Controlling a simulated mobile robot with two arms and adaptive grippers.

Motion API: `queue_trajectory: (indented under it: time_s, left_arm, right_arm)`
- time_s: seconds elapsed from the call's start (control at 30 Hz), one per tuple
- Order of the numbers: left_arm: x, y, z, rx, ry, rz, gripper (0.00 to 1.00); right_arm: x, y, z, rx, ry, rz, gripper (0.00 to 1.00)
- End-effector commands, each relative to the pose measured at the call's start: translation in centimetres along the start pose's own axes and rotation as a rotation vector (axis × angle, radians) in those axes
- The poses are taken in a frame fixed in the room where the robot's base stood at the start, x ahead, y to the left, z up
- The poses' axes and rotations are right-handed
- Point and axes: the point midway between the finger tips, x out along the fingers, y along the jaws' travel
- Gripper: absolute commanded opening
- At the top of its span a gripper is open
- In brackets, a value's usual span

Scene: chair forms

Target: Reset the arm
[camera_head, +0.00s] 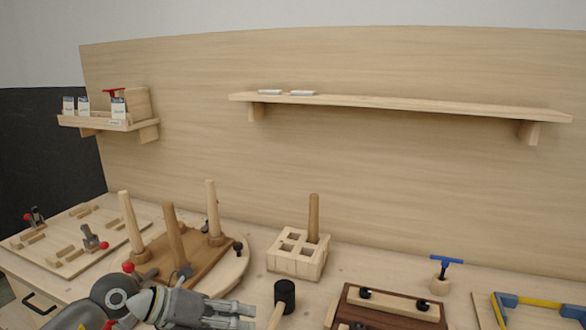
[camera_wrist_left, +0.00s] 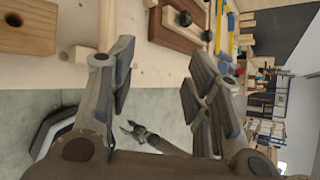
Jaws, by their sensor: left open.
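My left gripper (camera_head: 245,316) comes in at the bottom of the head view, beside the chair form. Its fingers point right, are apart and hold nothing. In the left wrist view the open fingers (camera_wrist_left: 158,85) frame the floor and the table edge. A dark claw-like gripper on an arm, seemingly my right gripper (camera_wrist_left: 128,130), hangs beyond them over the floor; its jaws are too small to judge. The chair form, a brown seat (camera_head: 207,255) with several upright wooden legs (camera_head: 131,220), sits at left centre; my left arm hides its near edge.
A slotted block (camera_head: 285,264) holds one upright leg (camera_head: 313,218). A black-headed mallet (camera_head: 285,293) stands near my left gripper. A brown frame (camera_head: 395,306), blue T-handle (camera_head: 443,262) and blue-yellow frame (camera_head: 540,302) lie right. A clamp board (camera_head: 65,265) is left. Shelves hang behind.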

Motion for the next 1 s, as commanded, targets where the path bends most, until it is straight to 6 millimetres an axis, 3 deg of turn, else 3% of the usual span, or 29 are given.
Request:
queue_trajectory:
  time_s: [0.17,0.3,0.47,0.57,0.77,0.87,1.0]
  left_arm:
    - [1.7,-5.5,0.1,-0.085,-0.119,-0.248,0.46]
    - [1.2,-10.2,1.2,-0.242,-0.283,-0.497,0.46]
    - [-1.4,-12.0,3.4,-0.503,-0.510,-0.726,0.46]
    - [-3.4,-10.9,4.6,-0.698,-0.660,-0.819,0.46]
    - [-6.3,-4.3,4.2,-1.149,-0.952,-0.877,0.46]
    - [-6.9,0.2,2.1,-1.396,-1.084,-0.837,0.46]
    - [-6.7,6.3,-3.3,-1.747,-1.237,-0.698,0.46]
  right_arm:
    - [0.0,0.2,0.1,-0.001,-0.001,0.002,0.50]
    - [0.0,-0.2,0.2,0.001,-0.002,-0.003,0.50]
    - [0.0,-0.7,0.1,0.002,-0.001,-0.009,0.50]
    - [0.0,-1.0,0.1,0.002,-0.001,-0.012,0.50]
    - [0.0,-1.3,0.1,0.001,-0.001,-0.016,0.50]
    - [0.0,-1.3,0.1,0.001,-0.001,-0.016,0.50]
    - [0.0,-1.1,0.2,0.000,-0.002,-0.013,0.50]
